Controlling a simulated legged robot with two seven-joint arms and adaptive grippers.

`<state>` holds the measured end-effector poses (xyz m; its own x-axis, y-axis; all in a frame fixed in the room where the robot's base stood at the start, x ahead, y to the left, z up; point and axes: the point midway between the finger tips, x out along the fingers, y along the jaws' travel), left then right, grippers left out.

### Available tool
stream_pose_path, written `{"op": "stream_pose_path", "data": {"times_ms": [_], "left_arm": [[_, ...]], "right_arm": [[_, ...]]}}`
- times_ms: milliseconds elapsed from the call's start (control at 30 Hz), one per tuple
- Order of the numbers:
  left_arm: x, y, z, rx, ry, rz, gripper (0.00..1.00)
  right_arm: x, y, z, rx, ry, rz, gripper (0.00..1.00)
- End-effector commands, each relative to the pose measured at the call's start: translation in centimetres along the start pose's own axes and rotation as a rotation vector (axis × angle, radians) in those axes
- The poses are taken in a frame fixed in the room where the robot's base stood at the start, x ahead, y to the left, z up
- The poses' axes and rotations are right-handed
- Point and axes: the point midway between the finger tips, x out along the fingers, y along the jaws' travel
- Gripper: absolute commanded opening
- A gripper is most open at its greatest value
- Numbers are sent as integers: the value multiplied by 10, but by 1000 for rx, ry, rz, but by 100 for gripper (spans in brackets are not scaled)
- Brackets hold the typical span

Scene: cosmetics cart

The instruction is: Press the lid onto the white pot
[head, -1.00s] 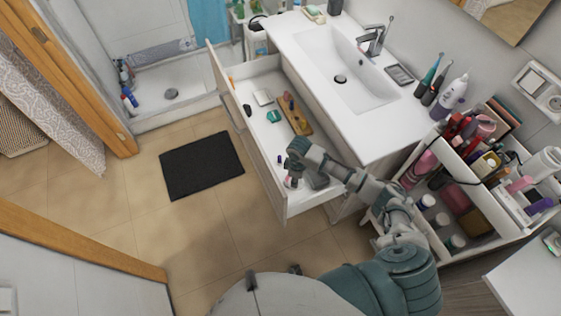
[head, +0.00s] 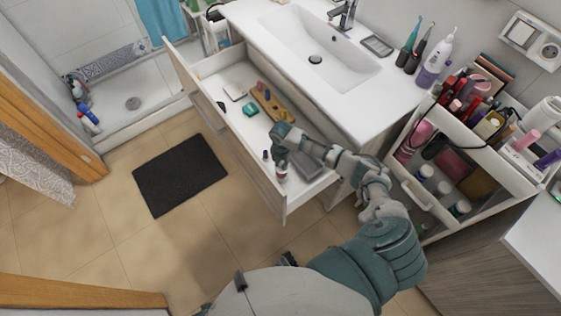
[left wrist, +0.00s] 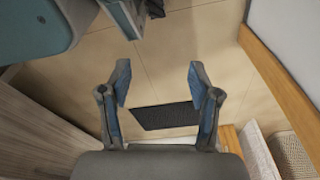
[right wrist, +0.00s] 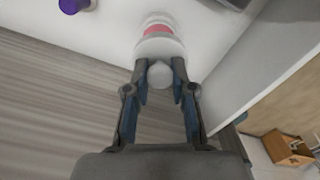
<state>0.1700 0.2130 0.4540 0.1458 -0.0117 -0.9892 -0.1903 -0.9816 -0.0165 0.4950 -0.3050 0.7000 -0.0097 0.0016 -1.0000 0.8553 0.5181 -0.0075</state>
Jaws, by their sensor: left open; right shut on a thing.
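My right gripper (head: 280,163) reaches down into the open drawer near its front end. In the right wrist view its fingers (right wrist: 160,80) are shut on the round white knob (right wrist: 160,74) of a pale lid (right wrist: 160,48). Directly beyond the lid is a small white pot with a pink band (right wrist: 158,30); the pot also shows below the gripper in the head view (head: 282,178). I cannot tell whether the lid is fully seated. My left gripper (left wrist: 160,85) is open and empty above the floor in its wrist view; I cannot make it out in the head view.
The drawer (head: 228,139) also holds a purple-capped item (head: 265,155), a grey box (head: 305,178), a green item (head: 250,111) and a wooden tray (head: 268,100). The washbasin counter (head: 385,112) overhangs on the right. A crowded cosmetics cart (head: 432,197) stands further right.

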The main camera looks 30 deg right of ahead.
Motion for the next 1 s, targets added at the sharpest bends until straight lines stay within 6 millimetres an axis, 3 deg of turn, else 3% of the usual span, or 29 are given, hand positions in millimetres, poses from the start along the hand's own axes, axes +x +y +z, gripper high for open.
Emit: {"op": "stream_pose_path", "data": {"times_ms": [533,1000], "left_arm": [[-44,-2,-39,-8,24,-2,63],[-82,-4,-56,-12,36,-3,63]], "right_arm": [[26,0,0,1,1,0,0],[50,1,-1,1,0,0,0]]}}
